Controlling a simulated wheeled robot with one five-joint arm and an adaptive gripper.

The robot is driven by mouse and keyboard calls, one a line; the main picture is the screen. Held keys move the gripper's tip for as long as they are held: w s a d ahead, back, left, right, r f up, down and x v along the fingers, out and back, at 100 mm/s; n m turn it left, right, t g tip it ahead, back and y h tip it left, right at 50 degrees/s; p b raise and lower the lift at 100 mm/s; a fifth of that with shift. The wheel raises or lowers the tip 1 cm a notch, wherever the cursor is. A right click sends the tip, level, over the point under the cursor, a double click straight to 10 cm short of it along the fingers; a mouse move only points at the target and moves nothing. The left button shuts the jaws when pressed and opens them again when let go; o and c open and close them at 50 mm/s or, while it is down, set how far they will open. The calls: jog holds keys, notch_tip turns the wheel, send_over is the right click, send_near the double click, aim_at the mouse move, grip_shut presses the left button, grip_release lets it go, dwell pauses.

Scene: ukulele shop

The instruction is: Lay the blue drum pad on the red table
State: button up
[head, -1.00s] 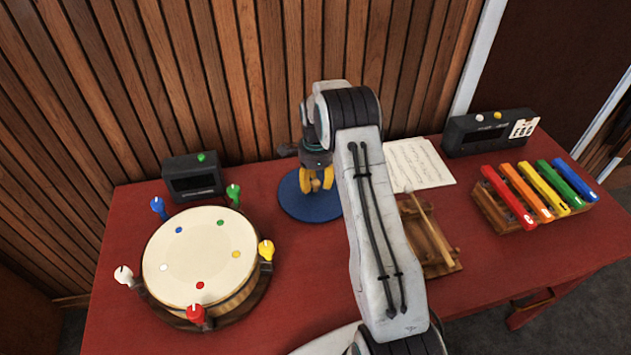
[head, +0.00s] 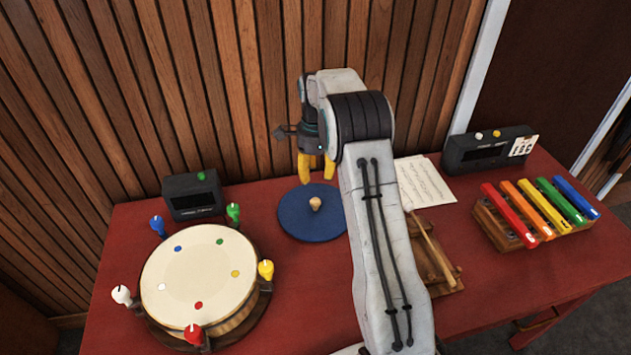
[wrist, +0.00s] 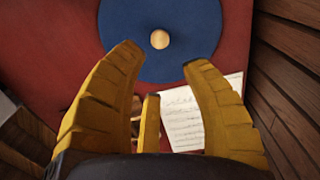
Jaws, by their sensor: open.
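The blue drum pad (head: 296,222) is a round disc with a small wooden knob (head: 315,203) at its middle. It lies flat on the red table (head: 330,285), between the drum and my arm. My gripper (head: 317,178) has yellow fingers and hangs above the pad, apart from the knob. In the wrist view, the fingers of my gripper (wrist: 155,60) are spread and empty. The pad (wrist: 195,25) and its knob (wrist: 160,40) show beyond the fingertips there. My arm hides part of the table to the right of the pad.
A drum (head: 200,275) with coloured pegs stands at left, a black box (head: 193,194) behind it. Right of my arm are sheet music (head: 428,180), a wooden stand (head: 435,265), a coloured xylophone (head: 540,210) and another black box (head: 485,150). A slatted wall (head: 250,90) closes the back.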

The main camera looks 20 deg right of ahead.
jog(key=s+a+r+n+t, duration=0.1)
jog(key=s+a+r+n, duration=0.25)
jog(key=s+r, duration=0.3)
jog(key=s+a+r+n+t, duration=0.1)
jog(key=s+a+r+n, duration=0.2)
jog(key=s+r+n, duration=0.3)
jog(key=s+a+n, duration=0.2)
jog(key=s+n, duration=0.3)
jog(key=s, duration=0.5)
jog(key=s+a+n+t, duration=0.1)
jog(key=s+a+n, duration=0.2)
jog(key=s, duration=0.7)
jog(key=shift+s+f+n+t, duration=0.25)
jog(key=shift+s+n+t, duration=0.05)
jog(key=shift+n, duration=1.05)
